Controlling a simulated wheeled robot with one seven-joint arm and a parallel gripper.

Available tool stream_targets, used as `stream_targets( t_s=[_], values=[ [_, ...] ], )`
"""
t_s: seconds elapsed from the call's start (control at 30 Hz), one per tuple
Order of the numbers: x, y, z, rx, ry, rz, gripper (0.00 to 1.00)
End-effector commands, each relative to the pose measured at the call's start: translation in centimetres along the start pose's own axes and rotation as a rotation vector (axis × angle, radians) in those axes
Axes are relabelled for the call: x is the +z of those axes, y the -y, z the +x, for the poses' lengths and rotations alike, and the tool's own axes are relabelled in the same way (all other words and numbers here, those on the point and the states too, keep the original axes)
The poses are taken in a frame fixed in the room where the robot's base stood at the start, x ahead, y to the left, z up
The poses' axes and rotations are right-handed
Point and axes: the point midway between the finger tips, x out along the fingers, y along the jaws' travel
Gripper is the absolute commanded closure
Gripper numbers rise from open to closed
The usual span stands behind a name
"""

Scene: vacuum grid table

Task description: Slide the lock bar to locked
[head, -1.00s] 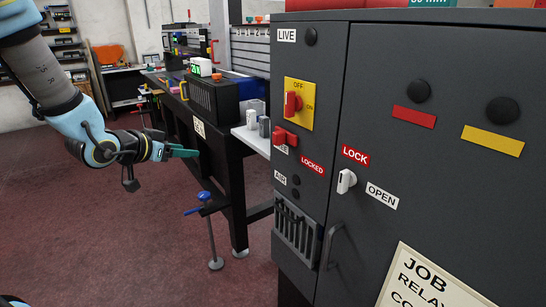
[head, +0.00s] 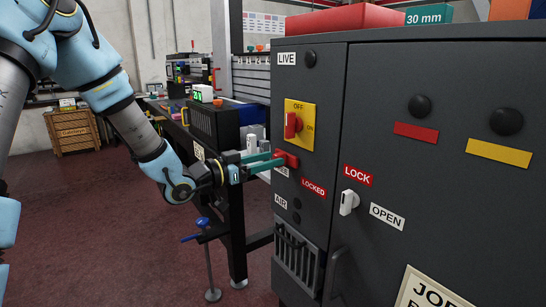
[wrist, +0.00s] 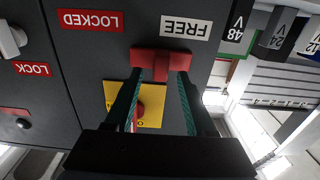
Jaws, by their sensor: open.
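The lock bar is a red block with a raised handle (head: 287,159) on the dark grey cabinet's left face; it also shows in the wrist view (wrist: 150,58). A red LOCKED label (head: 313,187) sits to its lower right. In the wrist view, the white FREE label (wrist: 186,28) and the LOCKED label (wrist: 90,20) are beside it, the bar lying nearer FREE. My gripper (head: 268,161) is open, its green fingers pointing at the bar. In the wrist view the fingertips (wrist: 161,75) lie on either side of the red handle; contact cannot be told.
Above the bar is a yellow plate with a red OFF/ON switch (head: 292,124). A white knob (head: 349,202) stands between LOCK and OPEN labels.

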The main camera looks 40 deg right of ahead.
Motion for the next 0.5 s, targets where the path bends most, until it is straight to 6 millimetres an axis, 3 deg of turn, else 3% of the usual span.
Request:
stream_targets(
  t_s=[0.2, 0.5],
  values=[
    [0.0, 0.0, 1.7, 0.000, 0.000, -0.001, 0.45],
    [0.0, 0.0, 1.8, -0.001, 0.000, 0.000, 0.46]
  ],
)
